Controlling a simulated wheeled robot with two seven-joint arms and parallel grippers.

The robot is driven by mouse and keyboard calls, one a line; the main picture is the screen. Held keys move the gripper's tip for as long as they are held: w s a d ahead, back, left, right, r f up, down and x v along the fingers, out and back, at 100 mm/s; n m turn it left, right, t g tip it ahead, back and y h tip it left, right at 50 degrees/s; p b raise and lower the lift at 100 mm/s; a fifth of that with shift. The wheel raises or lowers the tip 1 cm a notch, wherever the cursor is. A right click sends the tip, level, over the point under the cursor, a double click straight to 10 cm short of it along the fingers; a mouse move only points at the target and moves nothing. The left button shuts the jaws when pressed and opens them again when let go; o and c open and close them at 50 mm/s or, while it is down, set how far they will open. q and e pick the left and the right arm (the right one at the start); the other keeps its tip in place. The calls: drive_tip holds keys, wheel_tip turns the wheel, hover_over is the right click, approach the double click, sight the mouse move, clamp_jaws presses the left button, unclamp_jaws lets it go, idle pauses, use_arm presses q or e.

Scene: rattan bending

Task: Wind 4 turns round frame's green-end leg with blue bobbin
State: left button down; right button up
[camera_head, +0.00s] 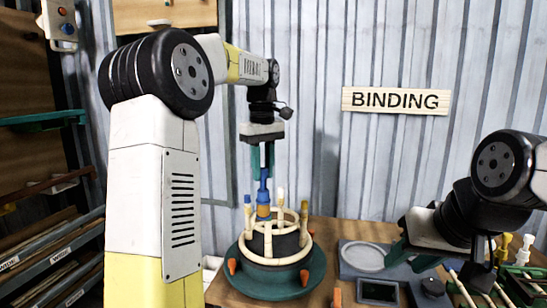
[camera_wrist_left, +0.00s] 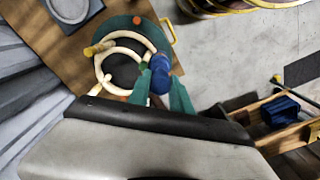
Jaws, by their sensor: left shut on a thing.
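My left gripper (camera_head: 263,172) points down from above and is shut on the blue bobbin (camera_head: 263,191), which has an orange band lower down. The bobbin is upright at the near-left side of the rattan frame (camera_head: 275,262), close to its upper ring; I cannot tell whether they touch. In the left wrist view the bobbin (camera_wrist_left: 160,74) sits between the teal fingers (camera_wrist_left: 158,92), beside the pale rings (camera_wrist_left: 103,68). Several upright legs have coloured ends, one blue (camera_head: 248,199) and one yellow (camera_head: 304,206). My right gripper (camera_head: 411,258) is open and empty, off to the right.
The frame stands on a round green base (camera_head: 312,279) with orange pegs (camera_head: 232,267), on a wooden table (camera_head: 345,232). Grey trays (camera_head: 365,257) lie right of it, with pale and yellow pieces (camera_head: 503,246) further right. A BINDING sign (camera_head: 396,101) hangs behind.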

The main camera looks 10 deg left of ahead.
sight(264, 199)
use_arm(q)
drive_tip(key=shift+f, duration=3.75)
drive_tip(key=shift+d, duration=0.1)
